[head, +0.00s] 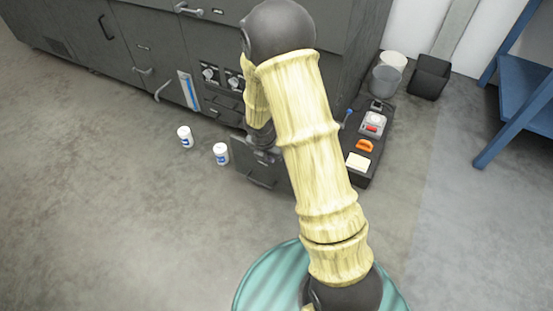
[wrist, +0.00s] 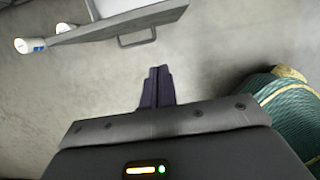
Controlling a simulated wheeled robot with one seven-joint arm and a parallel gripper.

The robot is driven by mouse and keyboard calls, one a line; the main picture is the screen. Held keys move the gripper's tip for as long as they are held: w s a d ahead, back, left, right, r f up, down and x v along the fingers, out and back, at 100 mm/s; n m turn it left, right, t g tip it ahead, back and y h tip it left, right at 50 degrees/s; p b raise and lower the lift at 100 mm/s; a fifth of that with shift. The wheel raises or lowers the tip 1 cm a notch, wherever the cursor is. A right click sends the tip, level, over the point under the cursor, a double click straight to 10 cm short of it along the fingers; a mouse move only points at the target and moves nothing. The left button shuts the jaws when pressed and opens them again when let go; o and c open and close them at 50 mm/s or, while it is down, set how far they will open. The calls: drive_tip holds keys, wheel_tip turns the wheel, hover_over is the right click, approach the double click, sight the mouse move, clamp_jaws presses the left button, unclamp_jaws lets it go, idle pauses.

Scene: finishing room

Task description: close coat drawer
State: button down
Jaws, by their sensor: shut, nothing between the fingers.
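The coat drawer (head: 262,172) is a grey drawer low on the dark grey cabinet. In the head view it stands pulled out, with its front and handle facing the room, and my arm covers part of it. In the wrist view its front panel (wrist: 168,16) and bar handle (wrist: 137,39) show at the top, with a pale inside behind the panel's edge. My gripper (wrist: 157,72) is shut and empty, over bare floor in the picture, just below the handle and apart from it. In the head view the fingertips are hard to make out beside the drawer.
Two white jars with blue labels (head: 221,154) (head: 185,137) stand on the floor left of the drawer. A low dark platform (head: 358,178) with small items lies right of it. Bins (head: 430,77) and a blue bench (head: 524,85) stand farther right. The front floor is clear.

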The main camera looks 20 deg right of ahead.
drive_tip(key=w+d+f+b, duration=0.2)
drive_tip(key=f+b, duration=0.1)
drive_tip(key=f, duration=0.1)
drive_tip(key=w+d+f+b, duration=0.2)
drive_tip(key=f+b, duration=0.2)
drive_tip(key=f, duration=0.1)
drive_tip(key=shift+w+d+f, duration=0.25)
idle(0.4)
